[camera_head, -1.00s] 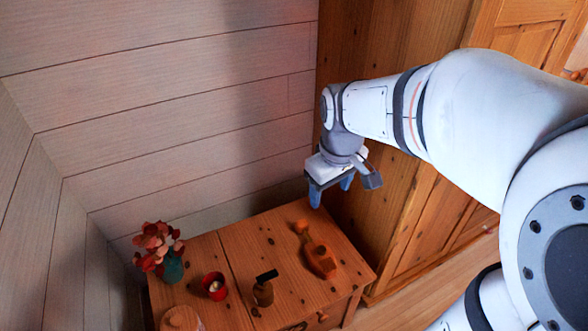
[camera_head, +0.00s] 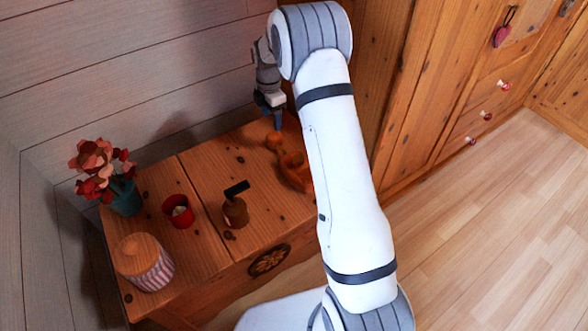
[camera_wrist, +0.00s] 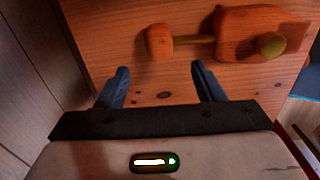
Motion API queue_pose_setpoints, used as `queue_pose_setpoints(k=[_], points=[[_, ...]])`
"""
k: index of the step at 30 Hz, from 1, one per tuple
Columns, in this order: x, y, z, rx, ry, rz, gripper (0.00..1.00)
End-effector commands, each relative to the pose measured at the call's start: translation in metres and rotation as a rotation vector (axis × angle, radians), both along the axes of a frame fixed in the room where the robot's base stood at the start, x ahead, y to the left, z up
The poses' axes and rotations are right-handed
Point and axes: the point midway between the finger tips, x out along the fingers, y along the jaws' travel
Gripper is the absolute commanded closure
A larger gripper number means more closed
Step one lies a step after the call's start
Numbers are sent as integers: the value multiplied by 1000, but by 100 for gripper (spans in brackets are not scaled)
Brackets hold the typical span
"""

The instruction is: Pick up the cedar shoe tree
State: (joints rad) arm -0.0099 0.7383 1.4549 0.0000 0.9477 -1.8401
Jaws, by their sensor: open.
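The cedar shoe tree (camera_head: 292,168) lies on the wooden chest top, near its right end, partly hidden behind my arm in the head view. In the wrist view the shoe tree (camera_wrist: 262,34) has a rounded knob at the left, a thin rod in the middle and a bigger orange block at the right. My gripper (camera_head: 272,118) is above the back part of the chest, close to the knob end. In the wrist view my gripper (camera_wrist: 158,82) has its two blue fingers spread with nothing between them. The shoe tree lies beyond the fingertips, apart from them.
On the chest (camera_head: 205,232) stand a small brown jar with a dark top (camera_head: 235,208), a red cup (camera_head: 178,211), a striped lidded jar (camera_head: 145,263) and a teal vase with red flowers (camera_head: 124,197). A plank wall is behind; a wooden wardrobe (camera_head: 440,90) is at right.

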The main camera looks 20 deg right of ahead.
Motion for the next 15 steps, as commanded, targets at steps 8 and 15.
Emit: queue_pose_setpoints(k=[8, 15], points=[[0, -2, -29, -1, 2, -1, 38], [2, -5, -65, 0, 3, -1, 38]])
